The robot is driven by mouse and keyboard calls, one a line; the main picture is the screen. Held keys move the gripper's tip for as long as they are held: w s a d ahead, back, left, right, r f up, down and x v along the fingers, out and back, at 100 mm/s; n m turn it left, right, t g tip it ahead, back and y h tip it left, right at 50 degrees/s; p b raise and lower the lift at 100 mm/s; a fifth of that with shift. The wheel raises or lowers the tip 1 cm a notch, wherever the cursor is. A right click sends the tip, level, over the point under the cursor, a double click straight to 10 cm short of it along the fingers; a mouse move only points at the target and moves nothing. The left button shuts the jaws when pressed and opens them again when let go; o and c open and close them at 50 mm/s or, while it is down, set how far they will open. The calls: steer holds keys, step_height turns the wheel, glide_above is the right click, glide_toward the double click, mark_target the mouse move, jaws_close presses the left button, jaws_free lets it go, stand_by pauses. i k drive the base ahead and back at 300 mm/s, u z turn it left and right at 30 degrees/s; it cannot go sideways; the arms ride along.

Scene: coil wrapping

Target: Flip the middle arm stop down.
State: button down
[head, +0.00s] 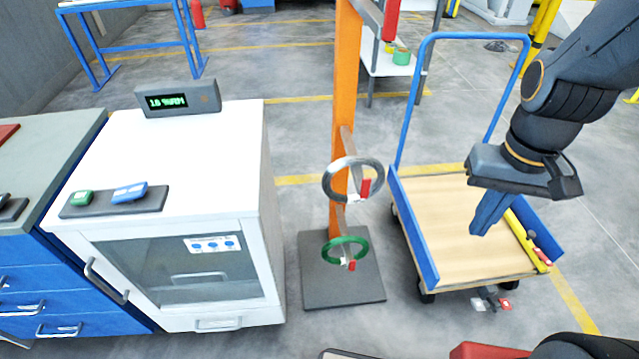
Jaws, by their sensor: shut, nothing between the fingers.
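An orange post (345,95) stands on a dark base plate (318,292) and carries several arms one above another. A grey ring-shaped coil (328,190) hangs on the middle arm (347,146). The middle arm's red stop (365,188) shows at the arm's front end, inside the ring's outline; I cannot tell surely whether it stands up or hangs down. A green coil (333,244) hangs on the lower arm, with a red stop (351,265) at its end. My gripper (480,230), with blue fingers, is shut and empty, right of the post and apart from it, in front of the cart.
The top arm with a red stop (391,20) is partly cut off above. A blue-railed cart (450,215) with a wooden deck stands right of the post, a yellow level (527,240) on it. A white cabinet (225,170) stands left. Floor between post and cart is narrow.

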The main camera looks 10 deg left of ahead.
mark_target(366, 182)
steer(key=u, duration=0.75)
steer(key=k, duration=1.35)
steer(key=z, duration=0.8)
steer(key=i, duration=1.45)
steer(key=u, duration=0.2)
